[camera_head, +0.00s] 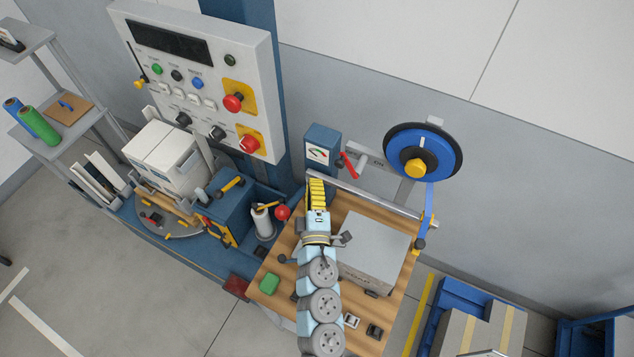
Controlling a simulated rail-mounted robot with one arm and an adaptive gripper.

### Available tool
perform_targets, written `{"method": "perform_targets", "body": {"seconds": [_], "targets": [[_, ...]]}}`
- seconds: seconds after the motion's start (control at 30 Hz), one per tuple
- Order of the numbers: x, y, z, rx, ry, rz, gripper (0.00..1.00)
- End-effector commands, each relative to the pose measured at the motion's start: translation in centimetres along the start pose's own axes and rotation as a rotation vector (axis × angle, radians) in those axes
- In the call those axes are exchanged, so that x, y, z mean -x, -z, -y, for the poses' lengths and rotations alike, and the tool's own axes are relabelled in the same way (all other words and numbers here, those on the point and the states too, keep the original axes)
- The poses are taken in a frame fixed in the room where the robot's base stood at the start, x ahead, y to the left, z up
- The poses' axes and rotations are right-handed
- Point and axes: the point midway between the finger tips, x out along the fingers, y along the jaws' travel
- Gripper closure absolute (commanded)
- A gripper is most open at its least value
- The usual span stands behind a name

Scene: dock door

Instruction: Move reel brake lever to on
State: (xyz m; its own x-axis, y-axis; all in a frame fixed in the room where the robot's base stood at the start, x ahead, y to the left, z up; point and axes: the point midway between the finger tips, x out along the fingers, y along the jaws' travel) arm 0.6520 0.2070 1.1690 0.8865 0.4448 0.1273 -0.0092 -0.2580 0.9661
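The red reel brake lever (349,166) sits on the grey plate between the gauge box and the blue reel (440,150). It slants down to the right, left of the "ON" marking (379,162). Lettering to the left of "ON" is too small to read. My arm reaches up from the bottom edge over the wooden bench. My gripper (317,236) is around the arm's far end, below and apart from the lever.
A blue gauge box (322,140) stands just left of the lever. A grey rail (375,197) runs along the back of the wooden bench (393,300). A grey carton (376,240) lies on the bench. A control panel (200,75) stands at the upper left.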

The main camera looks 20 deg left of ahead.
Motion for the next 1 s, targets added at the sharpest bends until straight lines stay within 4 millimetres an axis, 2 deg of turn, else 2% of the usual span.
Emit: {"method": "perform_targets", "body": {"seconds": [0.73,1.0], "targets": [[-8.3,0.0,0.0,-0.001,0.001,0.002,1.00],[-7.3,-2.8,0.0,-0.001,0.002,0.004,1.00]]}}
